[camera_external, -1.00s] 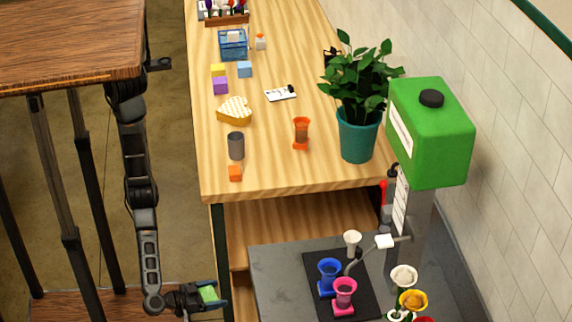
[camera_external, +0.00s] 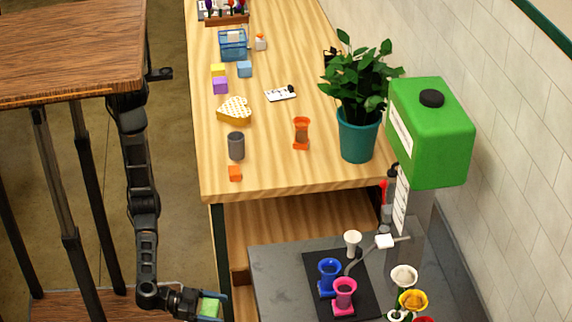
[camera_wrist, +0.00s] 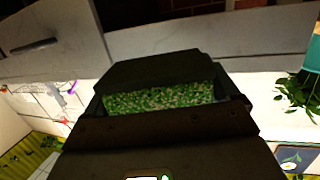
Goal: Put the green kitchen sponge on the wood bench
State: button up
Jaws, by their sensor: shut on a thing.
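My gripper (camera_external: 205,307) is low in the external view, left of the dark grey counter, shut on the green sponge (camera_external: 209,309). In the wrist view the speckled green sponge (camera_wrist: 160,99) sits between the two dark jaws, which hide part of it. The wood bench (camera_external: 275,180) is the light wooden top up the middle of the external view. It stands beyond my gripper, which is apart from it and lower in the picture.
Blue (camera_external: 329,275) and pink (camera_external: 345,294) vases stand on the dark counter (camera_external: 272,262).

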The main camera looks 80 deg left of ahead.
jog(key=w+r+n+y+b, duration=0.1)
jog(key=w+r+y+b, duration=0.1)
jog(key=w+r, duration=0.3)
jog(key=w+r+n+y+b, duration=0.1)
jog(key=w+r, duration=0.4)
jog(key=r, duration=0.9)
jog(key=shift+a+n+y+b, duration=0.4)
jog(key=shift+y+b, duration=0.1)
jog(key=shift+b, duration=0.55)
jog(key=shift+w+f, duration=0.1)
jog(key=shift+w, duration=0.05)
jog(key=p, duration=0.2)
send_over(281, 274)
notch_tip(281, 274, down, 7)
jog(key=shift+r, duration=0.1)
jog(key=shift+a+f, duration=0.1)
jog(key=shift+f, duration=1.75)
jog(key=shift+f+b, duration=0.2)
jog(key=shift+b, duration=0.25)
jog(key=o, duration=0.8)
jog(key=shift+c, duration=0.2)
jog(key=shift+r+p, duration=0.2)
jog(key=shift+p, duration=0.5)
